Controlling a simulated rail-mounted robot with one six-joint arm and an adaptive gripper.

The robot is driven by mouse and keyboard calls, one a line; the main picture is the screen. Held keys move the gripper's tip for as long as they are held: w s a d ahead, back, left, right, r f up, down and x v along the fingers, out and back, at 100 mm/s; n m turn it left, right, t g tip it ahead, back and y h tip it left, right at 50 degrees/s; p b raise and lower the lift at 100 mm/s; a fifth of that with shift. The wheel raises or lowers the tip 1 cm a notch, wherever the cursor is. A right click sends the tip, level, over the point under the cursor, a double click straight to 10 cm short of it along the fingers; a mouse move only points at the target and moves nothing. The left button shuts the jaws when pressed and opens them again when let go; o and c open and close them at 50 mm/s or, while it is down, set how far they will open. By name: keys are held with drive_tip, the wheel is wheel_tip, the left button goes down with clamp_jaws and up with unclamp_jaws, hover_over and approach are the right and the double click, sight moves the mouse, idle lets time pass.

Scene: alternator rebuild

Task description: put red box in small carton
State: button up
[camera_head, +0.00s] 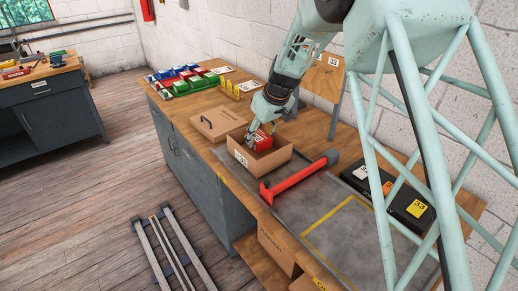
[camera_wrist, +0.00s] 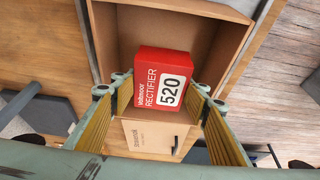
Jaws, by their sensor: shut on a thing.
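The red box (camera_wrist: 158,78), marked RECTIFIER 520, is between the two yellow-padded fingers of my gripper (camera_wrist: 160,88) in the wrist view. My gripper is shut on it. The red box also shows in the head view (camera_head: 264,141), over the small open carton (camera_head: 262,170). Its lower part is hidden by the carton's near walls, so I cannot tell whether it touches the floor of the carton. The inside of the carton (camera_wrist: 125,30) shows behind the box in the wrist view. My gripper in the head view (camera_head: 257,139) points down at the carton.
A brown carton or lid with a dark handle (camera_head: 218,122) lies left of the small carton. A red bar-shaped tool (camera_head: 298,182) lies close on its right. Coloured bins (camera_head: 185,80) stand at the bench's far end. A black tray (camera_head: 385,198) is farther right.

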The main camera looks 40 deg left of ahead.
sight(259, 155)
idle(0.3)
drive_tip(key=shift+f+b, duration=0.4)
drive_tip(key=shift+f, duration=2.1)
drive_tip(key=shift+f, duration=0.2)
drive_tip(key=o, duration=0.9)
drive_tip(key=shift+r, duration=0.25)
drive_tip(key=shift+d+r, duration=0.1)
drive_tip(key=shift+r, duration=0.2)
drive_tip(key=p+v, duration=0.1)
drive_tip(key=v, duration=1)
drive_tip(key=shift+s+d+r, duration=0.1)
drive_tip(key=shift+d, duration=0.1)
